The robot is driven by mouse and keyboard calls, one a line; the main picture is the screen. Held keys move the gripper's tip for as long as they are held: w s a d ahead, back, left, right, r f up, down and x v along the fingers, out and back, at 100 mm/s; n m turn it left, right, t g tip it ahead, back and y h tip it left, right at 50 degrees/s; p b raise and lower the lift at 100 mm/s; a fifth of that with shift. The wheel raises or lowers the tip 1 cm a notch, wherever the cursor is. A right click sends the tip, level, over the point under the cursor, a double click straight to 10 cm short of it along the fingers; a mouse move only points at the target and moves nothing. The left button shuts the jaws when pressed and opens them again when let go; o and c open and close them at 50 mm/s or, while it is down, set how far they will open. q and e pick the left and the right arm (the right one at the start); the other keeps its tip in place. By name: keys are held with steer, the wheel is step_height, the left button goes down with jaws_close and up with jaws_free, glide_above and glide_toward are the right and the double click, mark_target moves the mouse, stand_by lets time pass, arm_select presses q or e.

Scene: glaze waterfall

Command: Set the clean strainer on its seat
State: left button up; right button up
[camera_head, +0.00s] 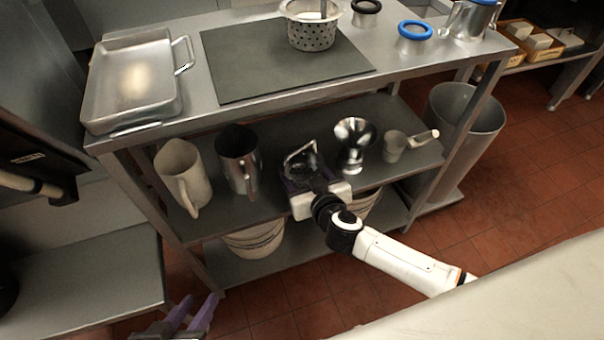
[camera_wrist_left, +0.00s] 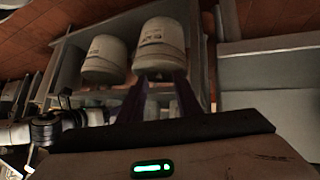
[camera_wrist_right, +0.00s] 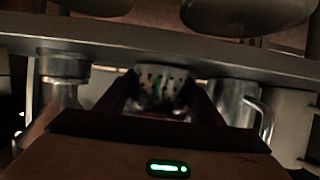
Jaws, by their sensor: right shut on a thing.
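My right gripper (camera_head: 308,180) is shut on a strainer (camera_head: 300,164) with a wire handle, at the middle shelf. In the right wrist view the strainer (camera_wrist_right: 163,88) shows a perforated, speckled wall between the fingers. I cannot tell whether it touches the shelf. Another perforated, pale strainer basket (camera_head: 312,36) stands on the dark mat on the bench top, with a rod rising from it. My left gripper (camera_head: 190,318) is open and empty, low in front of the bench. I cannot tell which thing is the seat.
A jug (camera_head: 180,170), metal pitcher (camera_head: 238,160), funnel-shaped metal vessel (camera_head: 354,140) and small cup (camera_head: 394,146) crowd the middle shelf. Buckets (camera_head: 255,240) stand below.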

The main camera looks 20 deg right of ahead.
steer(key=shift+f, duration=0.15)
steer(key=o, duration=1.1)
